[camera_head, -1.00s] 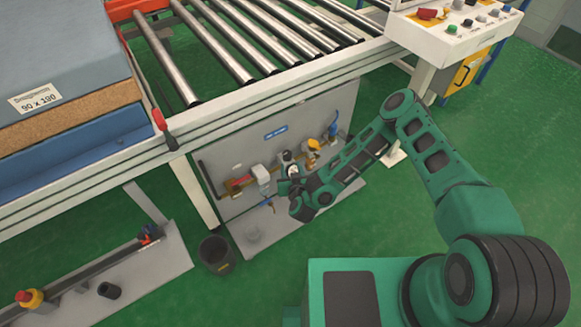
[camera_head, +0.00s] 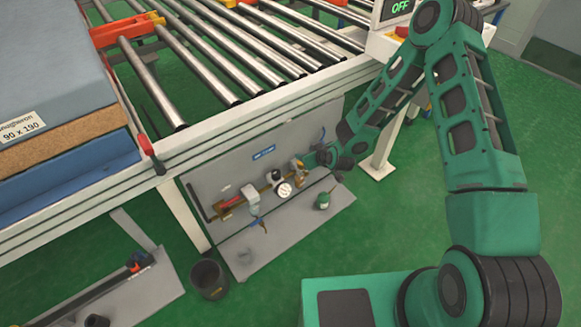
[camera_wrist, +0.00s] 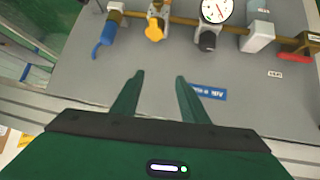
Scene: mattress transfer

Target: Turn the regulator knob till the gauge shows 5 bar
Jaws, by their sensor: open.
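The gauge (camera_head: 284,190) is a round white dial on the pipe run of the grey panel. In the wrist view the gauge (camera_wrist: 216,10) is cut by the top edge and shows a red needle; its value is too small to read. The black knob, likely the regulator knob (camera_wrist: 207,41), sits beside the gauge, on its upper side in the head view (camera_head: 273,176). My gripper (camera_wrist: 160,76) is open and empty, its fingertips apart from the knob, which lies up and to the right in the wrist view. In the head view my gripper is at the panel's right part.
A yellow valve (camera_wrist: 154,30) and a blue-handled fitting (camera_wrist: 103,45) stand near the knob. A white filter (camera_wrist: 258,36) and red valve (camera_wrist: 300,45) are on its other side. The roller conveyor's frame (camera_head: 260,105) overhangs the panel. A dark bin (camera_head: 208,279) stands on the floor.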

